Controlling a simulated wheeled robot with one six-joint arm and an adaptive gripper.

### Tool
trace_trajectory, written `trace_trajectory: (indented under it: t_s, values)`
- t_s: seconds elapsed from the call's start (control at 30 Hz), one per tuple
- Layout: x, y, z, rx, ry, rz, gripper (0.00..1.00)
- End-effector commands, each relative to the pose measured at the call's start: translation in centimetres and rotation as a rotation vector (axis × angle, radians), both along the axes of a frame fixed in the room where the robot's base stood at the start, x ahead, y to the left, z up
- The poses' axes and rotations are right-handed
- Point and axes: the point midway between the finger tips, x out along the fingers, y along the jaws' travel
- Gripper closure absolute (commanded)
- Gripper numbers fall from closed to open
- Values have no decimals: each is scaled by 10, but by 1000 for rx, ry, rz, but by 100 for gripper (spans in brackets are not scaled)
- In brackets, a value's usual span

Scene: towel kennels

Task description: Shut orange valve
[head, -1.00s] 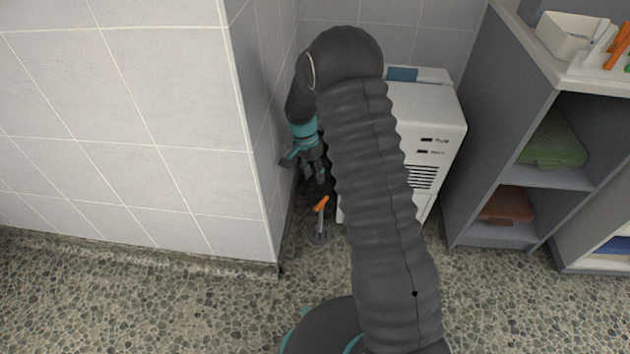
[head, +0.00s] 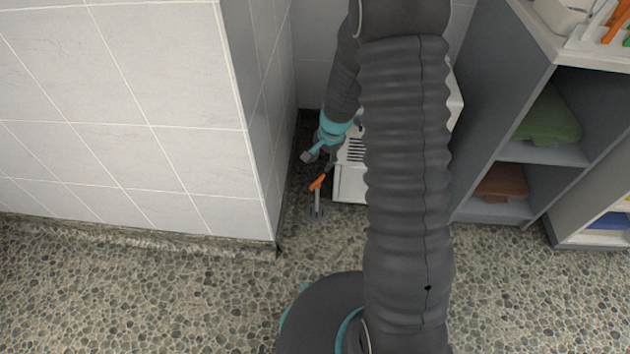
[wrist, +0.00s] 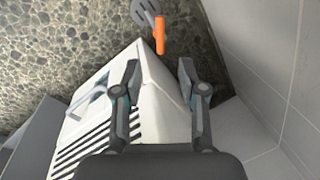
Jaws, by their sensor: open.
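The orange valve handle (head: 317,183) sits on top of a thin grey pipe (head: 317,203) that rises from the floor in the gap between the tiled wall and the white machine. In the wrist view the orange handle (wrist: 160,35) lies beyond the fingertips, near the top centre. My gripper (wrist: 158,75) is open, with nothing between its fingers. In the head view my gripper (head: 328,163) is just above and behind the handle, apart from it as far as I can tell, and partly hidden by its own wrist.
The white machine (head: 350,185) with vents stands right of the pipe, partly behind my arm. The tiled wall corner (head: 262,150) is close on the left. A grey shelf unit (head: 505,120) holds folded towels at right. The pebbled floor in front (head: 150,290) is clear.

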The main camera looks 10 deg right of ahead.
Motion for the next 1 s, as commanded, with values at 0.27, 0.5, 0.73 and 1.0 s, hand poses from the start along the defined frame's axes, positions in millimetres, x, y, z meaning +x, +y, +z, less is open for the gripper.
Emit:
trace_trajectory:
  t_s: [0.27,0.5,0.73,1.0]
  values:
    - [4,4,-37,-1,2,0,59]
    - [11,10,-82,0,2,-1,59]
    - [17,14,-117,-1,1,0,59]
    - [21,16,-133,-1,-1,0,59]
